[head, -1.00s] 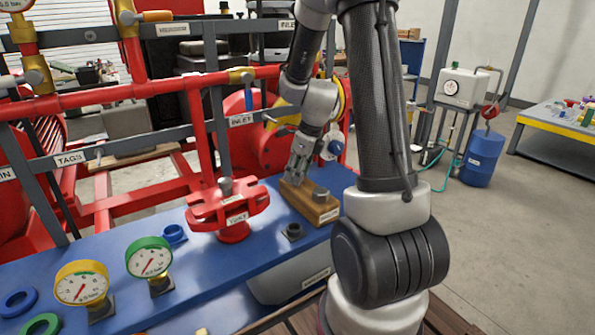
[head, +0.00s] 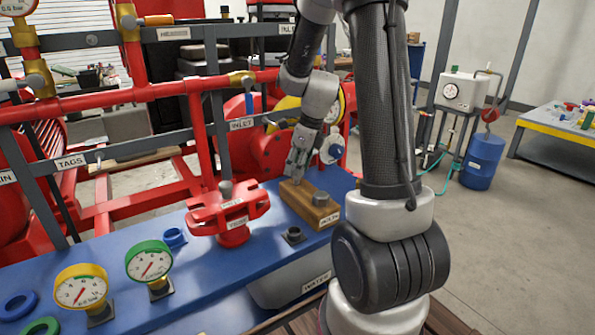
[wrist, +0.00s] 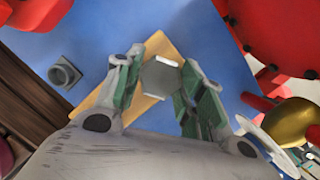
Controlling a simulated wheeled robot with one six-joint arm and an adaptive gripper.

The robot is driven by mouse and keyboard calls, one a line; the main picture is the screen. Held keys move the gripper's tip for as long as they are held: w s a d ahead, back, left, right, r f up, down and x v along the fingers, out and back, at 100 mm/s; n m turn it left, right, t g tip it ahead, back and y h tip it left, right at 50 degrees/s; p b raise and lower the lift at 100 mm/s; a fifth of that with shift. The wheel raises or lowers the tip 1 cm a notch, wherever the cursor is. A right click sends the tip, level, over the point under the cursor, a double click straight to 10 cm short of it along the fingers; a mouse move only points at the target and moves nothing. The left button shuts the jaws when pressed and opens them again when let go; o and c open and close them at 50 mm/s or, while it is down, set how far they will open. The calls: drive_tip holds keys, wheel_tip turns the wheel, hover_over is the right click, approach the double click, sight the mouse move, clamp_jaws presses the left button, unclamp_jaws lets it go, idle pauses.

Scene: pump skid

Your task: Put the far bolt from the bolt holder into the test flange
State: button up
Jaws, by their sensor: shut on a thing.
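My gripper (head: 296,174) is at the far end of the wooden bolt holder (head: 297,203). In the wrist view my gripper (wrist: 160,85) is shut on the far bolt, whose grey hex head (wrist: 161,77) sits between the green-lined fingers. The bolt's shank is hidden there, and I cannot tell if its tip is clear of the holder. The holder (wrist: 160,46) shows beneath the fingers. A near bolt (head: 320,199) stands in the holder's near end. The red test flange (head: 232,213) stands left of the holder, with a grey bolt head (head: 225,187) on top.
A small grey fitting (head: 293,235) sits on the blue bench (head: 205,275) between flange and holder. A blue ring (head: 174,236), a green gauge (head: 149,262) and a yellow gauge (head: 81,288) are to the left. Red pipes and a grey rail run behind.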

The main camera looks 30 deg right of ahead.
drive_tip(key=shift+r, duration=2)
